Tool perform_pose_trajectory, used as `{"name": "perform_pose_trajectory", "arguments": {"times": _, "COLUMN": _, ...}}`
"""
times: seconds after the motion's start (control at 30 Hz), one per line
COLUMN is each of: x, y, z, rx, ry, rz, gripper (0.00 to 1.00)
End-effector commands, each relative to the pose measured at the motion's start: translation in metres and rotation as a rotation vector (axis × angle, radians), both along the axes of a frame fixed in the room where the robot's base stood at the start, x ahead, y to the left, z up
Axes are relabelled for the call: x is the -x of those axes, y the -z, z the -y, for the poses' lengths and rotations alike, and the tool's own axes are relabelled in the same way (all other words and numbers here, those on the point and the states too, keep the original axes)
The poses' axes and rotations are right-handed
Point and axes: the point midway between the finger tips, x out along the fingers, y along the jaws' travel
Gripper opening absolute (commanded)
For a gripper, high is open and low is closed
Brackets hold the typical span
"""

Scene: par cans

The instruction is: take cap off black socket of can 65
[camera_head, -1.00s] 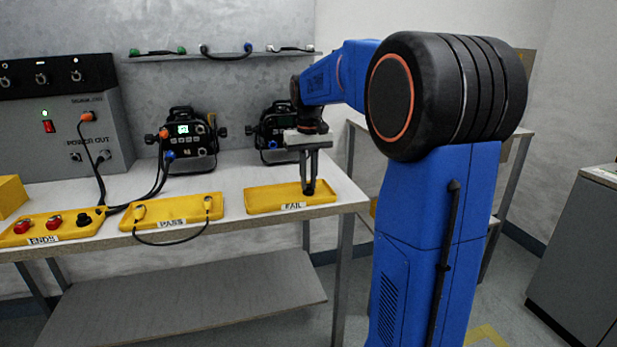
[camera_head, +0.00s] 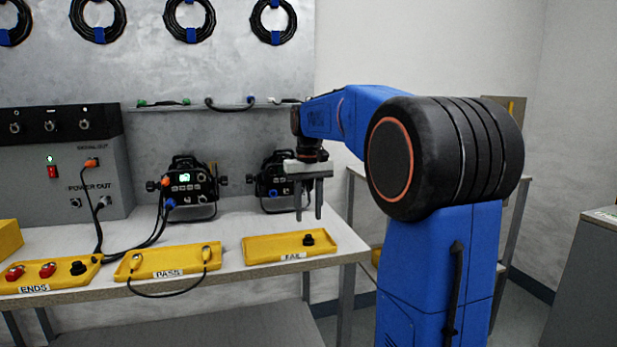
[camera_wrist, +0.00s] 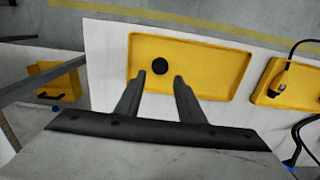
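My gripper (camera_head: 309,214) is open and empty, above the yellow FAIL tray (camera_head: 262,252). In the wrist view its fingers (camera_wrist: 160,76) stand apart with nothing between them. A round black cap (camera_head: 308,239) lies in the FAIL tray, apart from the fingers; it also shows in the wrist view (camera_wrist: 159,67). One black can (camera_head: 188,188) with a lit green display stands on the bench with cables plugged in. A second black can (camera_head: 270,186) stands behind my gripper, partly hidden by it. I cannot read either can's number or make out its black socket.
The yellow PASS tray (camera_head: 150,272) holds a cable with its ends in it. The ENDS tray (camera_head: 55,284) holds two red pieces and a black one. A grey power box (camera_head: 90,160) stands at left. A shelf (camera_head: 230,108) with short cables is on the wall.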

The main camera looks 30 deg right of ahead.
Motion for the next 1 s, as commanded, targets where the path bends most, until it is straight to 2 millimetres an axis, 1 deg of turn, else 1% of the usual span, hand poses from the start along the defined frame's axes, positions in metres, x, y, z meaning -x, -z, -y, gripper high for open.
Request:
{"name": "perform_pose_trajectory", "arguments": {"times": 0.03, "x": -0.001, "y": -0.011, "z": 0.000, "rx": 0.001, "ry": 0.000, "rz": 0.003, "gripper": 0.35}}
{"name": "perform_pose_trajectory", "arguments": {"times": 0.3, "x": -0.001, "y": -0.064, "z": 0.000, "rx": 0.001, "ry": 0.000, "rz": 0.002, "gripper": 0.35}}
{"name": "perform_pose_trajectory", "arguments": {"times": 0.5, "x": -0.001, "y": -0.096, "z": 0.000, "rx": 0.000, "ry": 0.000, "rz": 0.001, "gripper": 0.35}}
{"name": "perform_pose_trajectory", "arguments": {"times": 0.6, "x": -0.001, "y": -0.107, "z": 0.000, "rx": 0.000, "ry": 0.000, "rz": 0.001, "gripper": 0.35}}
{"name": "perform_pose_trajectory", "arguments": {"times": 0.7, "x": 0.000, "y": -0.113, "z": 0.000, "rx": 0.000, "ry": 0.000, "rz": 0.000, "gripper": 0.35}}
{"name": "perform_pose_trajectory", "arguments": {"times": 0.8, "x": 0.000, "y": -0.115, "z": 0.000, "rx": 0.000, "ry": 0.000, "rz": 0.000, "gripper": 0.35}}
{"name": "perform_pose_trajectory", "arguments": {"times": 1.0, "x": 0.003, "y": -0.114, "z": -0.003, "rx": 0.001, "ry": -0.003, "rz": 0.003, "gripper": 0.35}}
